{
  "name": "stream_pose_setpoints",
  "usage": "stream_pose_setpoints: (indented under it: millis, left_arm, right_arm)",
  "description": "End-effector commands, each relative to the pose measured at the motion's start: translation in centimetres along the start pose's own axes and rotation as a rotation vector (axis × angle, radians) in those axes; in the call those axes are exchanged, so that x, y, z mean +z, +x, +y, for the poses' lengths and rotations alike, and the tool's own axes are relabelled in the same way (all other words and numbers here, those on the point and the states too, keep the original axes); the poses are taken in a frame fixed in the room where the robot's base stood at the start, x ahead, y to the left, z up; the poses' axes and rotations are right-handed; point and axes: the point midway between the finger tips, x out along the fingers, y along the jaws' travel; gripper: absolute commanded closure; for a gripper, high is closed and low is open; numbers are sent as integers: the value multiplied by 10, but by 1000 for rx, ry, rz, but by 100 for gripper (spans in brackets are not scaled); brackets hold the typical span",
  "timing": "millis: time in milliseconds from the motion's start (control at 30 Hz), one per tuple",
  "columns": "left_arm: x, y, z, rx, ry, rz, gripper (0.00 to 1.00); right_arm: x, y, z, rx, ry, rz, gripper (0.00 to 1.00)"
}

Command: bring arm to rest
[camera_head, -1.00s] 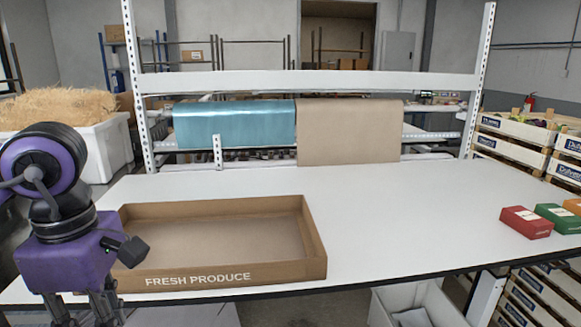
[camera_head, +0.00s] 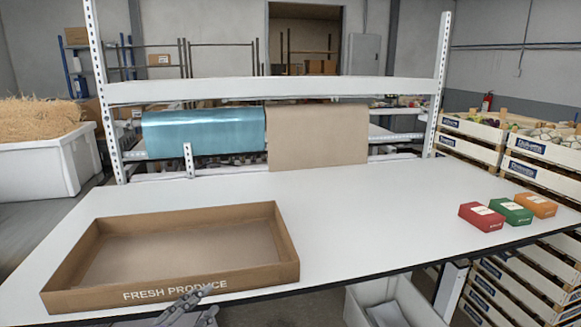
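My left gripper (camera_head: 194,308) shows only in part at the bottom edge of the head view, in front of the cardboard tray's front wall. Its grey fingers look apart, with nothing seen between them. The rest of my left arm is out of view. My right gripper is not in view. The shallow cardboard tray (camera_head: 285,262), marked "FRESH PRODUCE", lies on the left of the white table (camera_head: 380,225) and looks empty.
A red box (camera_head: 481,217), a green box (camera_head: 511,211) and an orange box (camera_head: 537,205) sit at the table's right. A white shelf frame (camera_head: 280,89) with teal and brown rolls stands behind. A white bin (camera_head: 395,300) is below the front edge. The table's middle is clear.

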Motion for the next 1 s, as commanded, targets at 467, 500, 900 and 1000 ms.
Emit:
stream_pose_setpoints:
  millis: [467, 500, 900, 1000]
  left_arm:
    - [91, -214, 264, 61, -882, -757, 70]
    - [86, -232, 279, 52, -931, -795, 70]
    - [64, -311, 330, 30, -1056, -951, 70]
    - [64, -311, 330, 31, -1055, -951, 70]
  right_arm:
    - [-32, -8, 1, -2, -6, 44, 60]
    - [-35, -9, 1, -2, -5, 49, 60]
    - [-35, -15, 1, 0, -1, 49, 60]
    - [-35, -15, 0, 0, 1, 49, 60]
